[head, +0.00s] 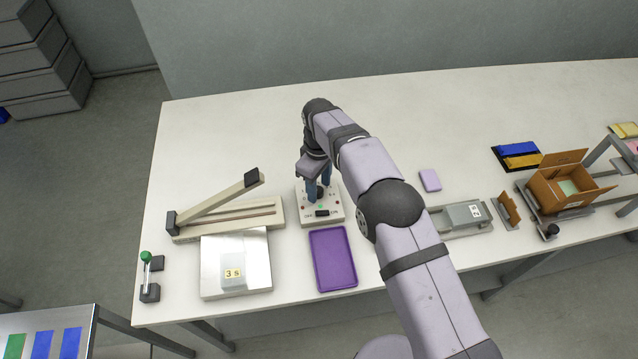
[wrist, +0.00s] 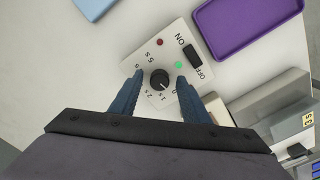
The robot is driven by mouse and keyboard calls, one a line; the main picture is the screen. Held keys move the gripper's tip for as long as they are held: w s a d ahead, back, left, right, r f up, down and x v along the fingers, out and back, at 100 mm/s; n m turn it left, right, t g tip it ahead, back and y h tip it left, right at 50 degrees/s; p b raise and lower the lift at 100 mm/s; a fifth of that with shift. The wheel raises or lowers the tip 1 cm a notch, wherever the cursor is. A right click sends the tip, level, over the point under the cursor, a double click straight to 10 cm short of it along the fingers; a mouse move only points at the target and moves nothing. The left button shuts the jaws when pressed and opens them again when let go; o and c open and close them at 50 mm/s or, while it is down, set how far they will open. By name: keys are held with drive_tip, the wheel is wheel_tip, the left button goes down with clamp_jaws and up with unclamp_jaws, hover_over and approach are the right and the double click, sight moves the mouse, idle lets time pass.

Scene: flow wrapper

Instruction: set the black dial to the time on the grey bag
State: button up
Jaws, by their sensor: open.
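The black dial (wrist: 159,79) sits on a white control box (head: 334,212), with time marks around it; some are hidden by my fingers. A small pale line shows on the dial, but I cannot tell surely which mark it points to. My gripper (wrist: 159,88) is open, its blue fingers on either side of the dial; I cannot tell whether they touch it. In the head view the gripper (head: 319,192) is over the control box. The grey bag (head: 233,284) lies on a silver platform (head: 250,249) and its yellow label reads "3 s".
The box has an ON/OFF switch (wrist: 194,54), a green light (wrist: 179,65) and a red light (wrist: 160,42). A purple tray (head: 333,260) lies in front. A long-armed sealer (head: 225,212) stands left. A cardboard box (head: 562,190) stands right. The table's back is clear.

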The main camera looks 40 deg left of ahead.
drive_tip(key=shift+f, duration=0.3)
drive_tip(key=c, duration=1.1)
drive_tip(key=shift+o, duration=0.2)
